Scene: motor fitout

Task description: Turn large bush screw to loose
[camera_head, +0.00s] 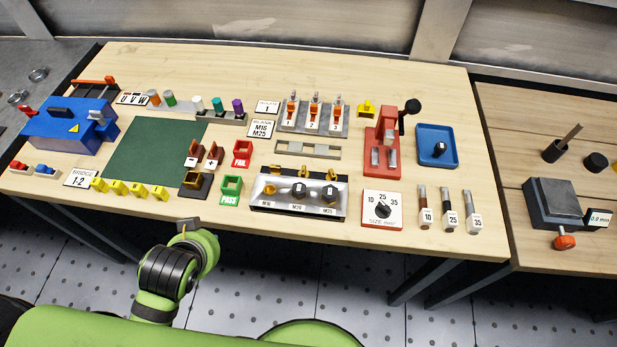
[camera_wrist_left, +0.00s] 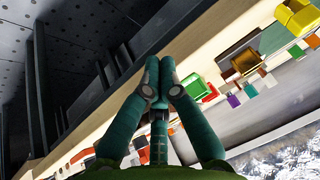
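A silver block (camera_head: 263,200) stands near the front middle of the table, labelled M16, M20 and M25. I cannot read the screw's setting. My left gripper (camera_wrist_left: 160,80) has its fingertips together and looks empty. In the head view it (camera_head: 188,226) is at the table's front edge, left of the block and apart from it. My right gripper is not in view.
A green PASS bin (camera_head: 231,187) and a red FAIL bin (camera_head: 243,152) stand left of the block. A size selector (camera_head: 382,209) and a red press (camera_head: 375,145) are to its right. Yellow pieces (camera_head: 118,187) line the front left. The green mat (camera_head: 145,145) is bare.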

